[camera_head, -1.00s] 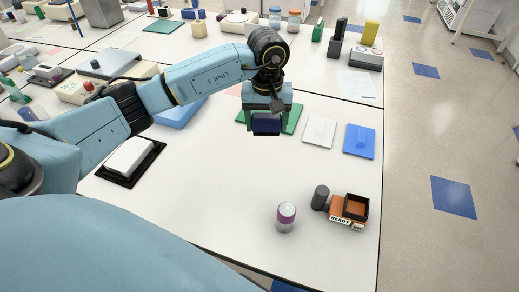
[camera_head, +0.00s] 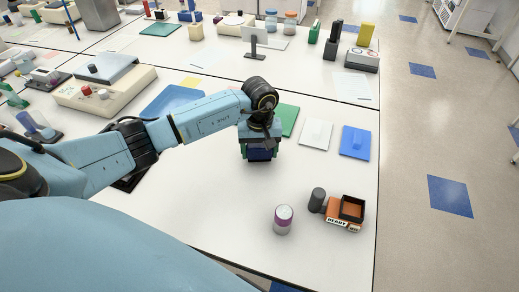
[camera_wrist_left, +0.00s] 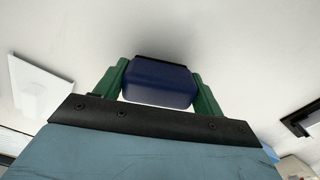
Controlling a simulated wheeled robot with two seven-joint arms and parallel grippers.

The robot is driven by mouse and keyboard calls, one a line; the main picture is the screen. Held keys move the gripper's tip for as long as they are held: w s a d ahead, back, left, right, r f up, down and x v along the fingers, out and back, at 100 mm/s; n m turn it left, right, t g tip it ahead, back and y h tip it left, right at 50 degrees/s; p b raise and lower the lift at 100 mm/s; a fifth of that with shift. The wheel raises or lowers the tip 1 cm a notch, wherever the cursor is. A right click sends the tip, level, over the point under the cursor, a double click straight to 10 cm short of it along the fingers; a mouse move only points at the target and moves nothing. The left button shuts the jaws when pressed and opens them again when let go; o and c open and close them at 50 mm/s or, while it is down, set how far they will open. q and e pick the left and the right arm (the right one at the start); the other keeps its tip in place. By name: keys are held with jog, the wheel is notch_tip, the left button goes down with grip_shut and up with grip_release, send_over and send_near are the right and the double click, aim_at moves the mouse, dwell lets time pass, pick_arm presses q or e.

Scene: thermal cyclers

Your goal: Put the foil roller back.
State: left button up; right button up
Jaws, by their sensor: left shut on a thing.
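My left gripper (camera_head: 260,152) is over the middle of the white table. In the left wrist view its two green fingers (camera_wrist_left: 160,82) are shut on a dark blue block with rounded edges, seemingly the foil roller (camera_wrist_left: 160,88). A thin black edge shows along the roller's far side. In the head view the roller (camera_head: 262,156) is a dark shape below the wrist, partly hidden by the gripper. I cannot tell how far it is above the table. My right gripper is not in view.
A green mat (camera_head: 287,119), a white tile (camera_head: 316,134) and a blue tile (camera_head: 355,142) lie beyond the gripper. A purple-banded jar (camera_head: 283,219), a dark cylinder (camera_head: 317,200) and an orange tray (camera_head: 343,222) stand nearer right. The table between is clear.

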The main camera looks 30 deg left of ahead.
aim_at(260, 146)
pick_arm(q)
jog(key=shift+f, duration=0.2)
jog(key=o, duration=1)
jog(key=shift+o, duration=0.2)
jog(key=shift+r, duration=0.15)
notch_tip(260, 146, up, 12)
jog(key=b, duration=0.1)
jog(key=shift+r, duration=0.1)
